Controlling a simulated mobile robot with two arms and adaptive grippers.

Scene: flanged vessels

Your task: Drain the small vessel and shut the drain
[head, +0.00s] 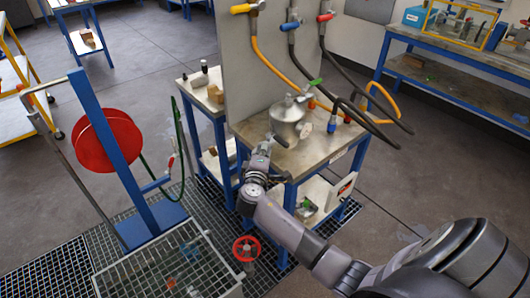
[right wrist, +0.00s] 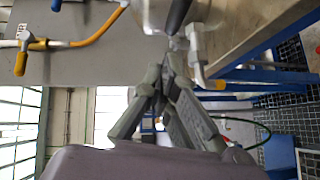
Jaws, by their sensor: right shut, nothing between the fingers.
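The small vessel (head: 288,118), a rounded grey metal pot with fittings on its lid, stands on the blue-legged table (head: 318,146). My right gripper (head: 267,146) is at the table's front left edge, just below and left of the vessel. In the right wrist view its fingers (right wrist: 170,62) are closed together and empty. Close to the fingertips there is a pale fitting (right wrist: 196,62) with a yellow end; I cannot tell whether they touch. Part of a shiny rounded body shows at that view's top edge. The drain's setting cannot be made out. My left gripper is not in view.
A grey panel (head: 228,50) behind the vessel carries yellow, blue and red hose valves, with hoses hanging right. A blue trolley with a red reel (head: 107,143) is at left. Floor at right is partly clear.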

